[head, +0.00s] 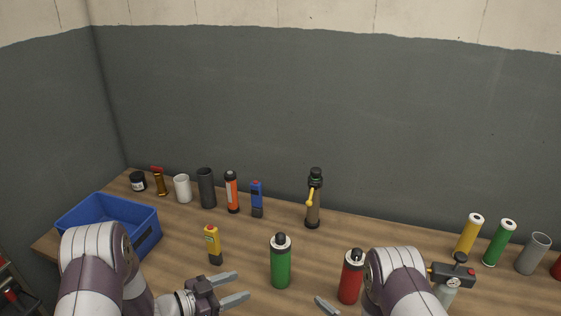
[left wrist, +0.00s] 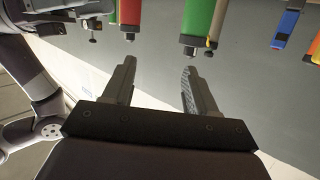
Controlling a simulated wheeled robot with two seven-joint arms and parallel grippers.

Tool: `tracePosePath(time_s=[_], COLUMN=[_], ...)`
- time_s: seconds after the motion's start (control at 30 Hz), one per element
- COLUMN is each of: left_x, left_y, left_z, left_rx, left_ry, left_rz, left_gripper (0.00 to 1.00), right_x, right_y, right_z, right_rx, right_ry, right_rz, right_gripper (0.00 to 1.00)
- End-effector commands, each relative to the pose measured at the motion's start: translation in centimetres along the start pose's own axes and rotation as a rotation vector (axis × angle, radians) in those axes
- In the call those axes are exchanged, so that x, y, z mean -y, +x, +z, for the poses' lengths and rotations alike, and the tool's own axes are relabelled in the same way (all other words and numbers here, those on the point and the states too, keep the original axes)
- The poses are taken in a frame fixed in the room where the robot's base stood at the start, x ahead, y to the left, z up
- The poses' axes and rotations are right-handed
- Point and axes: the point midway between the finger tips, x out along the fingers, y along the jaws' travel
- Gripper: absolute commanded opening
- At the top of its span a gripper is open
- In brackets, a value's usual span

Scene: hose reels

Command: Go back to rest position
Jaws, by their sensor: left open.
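My left gripper (head: 241,286) is over the front of the wooden table, its two fingers apart with nothing between them. In the left wrist view its fingers (left wrist: 158,68) are also spread and empty. The green canister (head: 281,262) stands to its right and the yellow device (head: 213,245) stands behind it, both clear of the fingers. Of my right gripper, only what looks like a grey fingertip (head: 326,306) shows at the bottom edge, left of the red canister (head: 351,277). My right forearm and the frame edge hide the rest.
A blue bin (head: 149,236) stands at the left. Along the wall are an orange tube (head: 232,192), a blue device (head: 257,199) and a dark bottle (head: 314,199). Yellow (head: 468,234) and green (head: 499,243) cylinders stand at the right. The table centre is fairly clear.

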Motion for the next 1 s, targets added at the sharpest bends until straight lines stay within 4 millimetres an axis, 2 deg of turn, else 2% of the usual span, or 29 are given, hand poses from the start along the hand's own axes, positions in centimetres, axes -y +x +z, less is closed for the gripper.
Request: tracePosePath(time_s=[0.17, 0.27, 0.37, 0.47, 0.57, 0.6, 0.7, 0.73, 0.83, 0.9, 1.0], left_x=[2.5, 3.9, 4.8, 4.4, 1.1, -1.0, -6.6, -8.0, -11.2, -12.1, -12.3], left_y=[-0.1, -0.9, -2.7, -5.8, -10.1, -11.8, -14.9, -15.5, -16.6, -16.9, -17.0], left_z=[0.0, 0.0, -0.2, -0.5, -0.9, -1.1, -1.5, -1.6, -1.9, -2.1, -2.1], left_rx=[0.182, 0.317, 0.470, 0.651, 0.852, 0.926, 1.064, 1.091, 1.149, 1.166, 1.172], left_ry=[0.014, 0.000, -0.042, -0.136, -0.315, -0.404, -0.610, -0.660, -0.767, -0.799, -0.808], left_rz=[-0.137, -0.242, -0.362, -0.497, -0.622, -0.655, -0.679, -0.677, -0.661, -0.654, -0.652], left_gripper=[0.57, 0.57, 0.57, 0.57, 0.57, 0.57, 0.57, 0.57, 0.57, 0.57, 0.57], right_x=[-2.3, -3.9, -5.7, -7.0, -7.0, -6.3, -3.7, -3.0, -1.2, -0.6, -0.5], right_y=[0.6, 0.3, -1.1, -4.2, -9.5, -12.0, -17.3, -18.5, -21.0, -21.7, -21.9], right_z=[-0.5, -1.1, -1.9, -3.2, -4.9, -5.6, -6.9, -7.3, -7.9, -8.1, -8.1], right_rx=[0.168, 0.299, 0.452, 0.637, 0.852, 0.934, 1.095, 1.130, 1.205, 1.227, 1.235], right_ry=[-0.026, -0.026, -0.007, 0.052, 0.175, 0.238, 0.386, 0.421, 0.497, 0.519, 0.525], right_rz=[0.041, 0.083, 0.143, 0.225, 0.320, 0.352, 0.395, 0.401, 0.406, 0.406, 0.405], right_gripper=[0.99, 0.99, 0.99, 0.99, 0.99, 0.99, 0.99, 0.99, 0.99, 0.99, 0.99])
